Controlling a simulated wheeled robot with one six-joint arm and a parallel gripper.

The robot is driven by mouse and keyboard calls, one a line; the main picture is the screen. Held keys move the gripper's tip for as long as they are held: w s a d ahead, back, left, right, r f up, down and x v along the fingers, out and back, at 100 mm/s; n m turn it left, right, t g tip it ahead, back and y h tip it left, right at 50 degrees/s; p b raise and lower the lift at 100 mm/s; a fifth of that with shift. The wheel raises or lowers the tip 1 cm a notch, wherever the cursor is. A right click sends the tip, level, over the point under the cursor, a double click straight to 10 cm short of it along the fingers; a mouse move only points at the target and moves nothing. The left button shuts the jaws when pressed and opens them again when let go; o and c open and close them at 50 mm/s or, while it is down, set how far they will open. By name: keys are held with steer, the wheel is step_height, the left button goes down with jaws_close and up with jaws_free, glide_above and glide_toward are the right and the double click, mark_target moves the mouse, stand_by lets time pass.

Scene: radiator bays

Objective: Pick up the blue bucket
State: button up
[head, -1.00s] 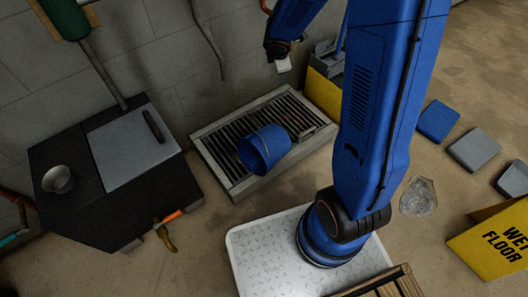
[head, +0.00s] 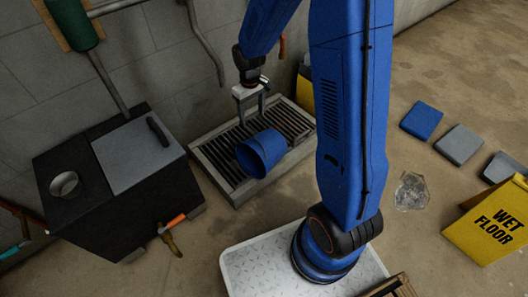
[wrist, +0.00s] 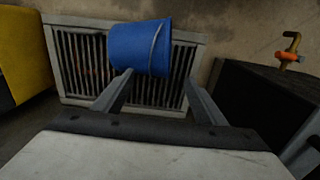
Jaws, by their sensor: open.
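My gripper (head: 252,121) is above the grate, behind the bucket in the head view. In the wrist view my gripper (wrist: 158,78) shows its two fingers spread apart with nothing between them. The fingers appear apart from the bucket.
A black box with a grey lid (head: 137,149) stands left of the grate, with an orange-handled tap (head: 173,222). A yellow container (wrist: 25,50) stands at the grate's other side. Flat tiles (head: 422,120) and a yellow wet-floor sign (head: 492,222) lie to the right. A wall rises behind.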

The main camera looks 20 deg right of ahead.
glide_above(253, 144)
steer(key=f, duration=1.1)
steer(key=shift+s+d, duration=0.1)
steer(key=shift+s, duration=0.15)
steer(key=shift+w+f, duration=0.15)
steer(key=shift+f, duration=1.2)
steer(key=shift+w+f, duration=0.1)
steer(key=shift+f, duration=1.25)
jaws_close()
steer(key=shift+r, duration=0.1)
